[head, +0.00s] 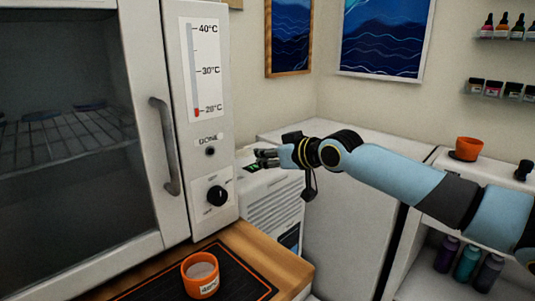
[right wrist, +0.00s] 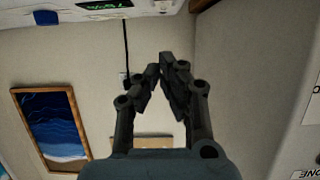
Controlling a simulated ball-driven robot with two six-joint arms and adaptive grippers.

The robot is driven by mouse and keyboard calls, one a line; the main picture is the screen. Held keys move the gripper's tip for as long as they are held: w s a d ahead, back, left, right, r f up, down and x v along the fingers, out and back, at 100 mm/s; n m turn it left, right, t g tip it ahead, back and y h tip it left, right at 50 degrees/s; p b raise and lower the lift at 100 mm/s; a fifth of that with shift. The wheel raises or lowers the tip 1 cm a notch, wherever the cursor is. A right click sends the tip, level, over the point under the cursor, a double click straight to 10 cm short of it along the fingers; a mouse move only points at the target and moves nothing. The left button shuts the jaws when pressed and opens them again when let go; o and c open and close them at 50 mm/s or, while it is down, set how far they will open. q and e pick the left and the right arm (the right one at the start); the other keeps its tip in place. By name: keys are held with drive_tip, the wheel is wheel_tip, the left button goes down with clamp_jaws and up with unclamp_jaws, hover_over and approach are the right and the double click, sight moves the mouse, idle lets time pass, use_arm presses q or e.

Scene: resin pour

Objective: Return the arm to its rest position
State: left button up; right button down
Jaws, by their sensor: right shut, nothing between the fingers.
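My right gripper (head: 260,158) is in the middle of the head view, at the end of my light blue arm. It points left toward the oven's control panel, over the top of a white device with a green display. Its fingers are shut and empty. In the right wrist view the two dark fingers (right wrist: 162,68) come together at their tips with nothing between them. I cannot tell from these frames whether the fingers touch anything. My left gripper is not in view.
A white oven (head: 178,200) with a dial and thermometer stands at left. An orange cup (head: 201,287) marked 40°C sits on a black mat (head: 240,273) on the wooden counter. The white device (head: 272,210) is below my gripper. Another orange cup (head: 469,146) stands at right.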

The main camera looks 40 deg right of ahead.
drive_tip(key=shift+s, duration=0.5)
drive_tip(key=s+a+f+m+g+h+b, duration=0.15)
drive_tip(key=s+f, duration=0.45)
drive_tip(key=f, duration=0.6)
drive_tip(key=s+f+g, duration=0.3)
drive_tip(key=s+f, duration=0.3)
drive_tip(key=f, duration=0.6)
drive_tip(key=s+a+f+m+g+b, duration=0.1)
drive_tip(key=s+f+g, duration=0.1)
drive_tip(key=s+f, duration=0.7)
drive_tip(key=s+a+f+g, duration=0.2)
drive_tip(key=s+a+f, duration=0.1)
drive_tip(key=s+f, duration=0.4)
drive_tip(key=s+a+f+n+g, duration=0.1)
drive_tip(key=s+f, duration=0.6)
drive_tip(key=s, duration=0.7)
drive_tip(key=s+a+f+n+g+b, duration=0.1)
drive_tip(key=s+a+f+g, duration=0.2)
drive_tip(key=s+a+f, duration=0.2)
drive_tip(key=s+f, duration=0.3)
drive_tip(key=s, duration=0.3)
drive_tip(key=shift+s, duration=0.25)
drive_tip(key=shift+f+g, duration=0.1)
drive_tip(key=shift+g, duration=0.15)
